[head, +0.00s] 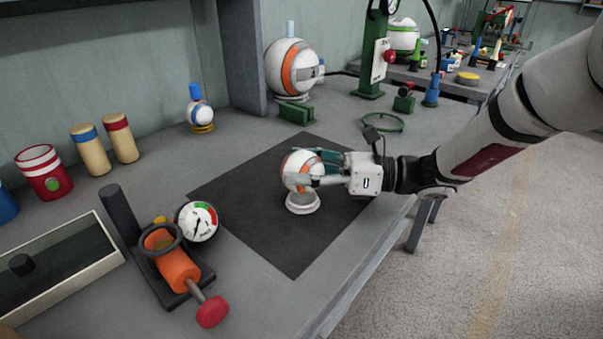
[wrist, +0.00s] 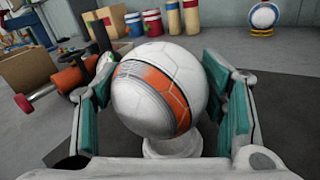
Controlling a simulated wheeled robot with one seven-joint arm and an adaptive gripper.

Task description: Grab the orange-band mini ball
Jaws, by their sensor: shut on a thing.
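The orange-band mini ball (head: 300,171) is white with an orange and grey band. It sits on a small white round stand (head: 303,203) on the black mat. My gripper (head: 308,172) reaches in from the right and is shut on the ball, with a finger on either side. In the wrist view the ball (wrist: 158,90) fills the space between the two teal-padded fingers, and the stand (wrist: 172,146) shows below it. The far side of the ball is hidden.
The black mat (head: 290,245) is otherwise bare. An orange pump with a gauge (head: 172,265) stands at the front left beside a tray (head: 118,257). A large orange-band ball (head: 289,68) and a blue-band ball (head: 199,112) stand at the back. A green ring (head: 383,123) lies behind my gripper.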

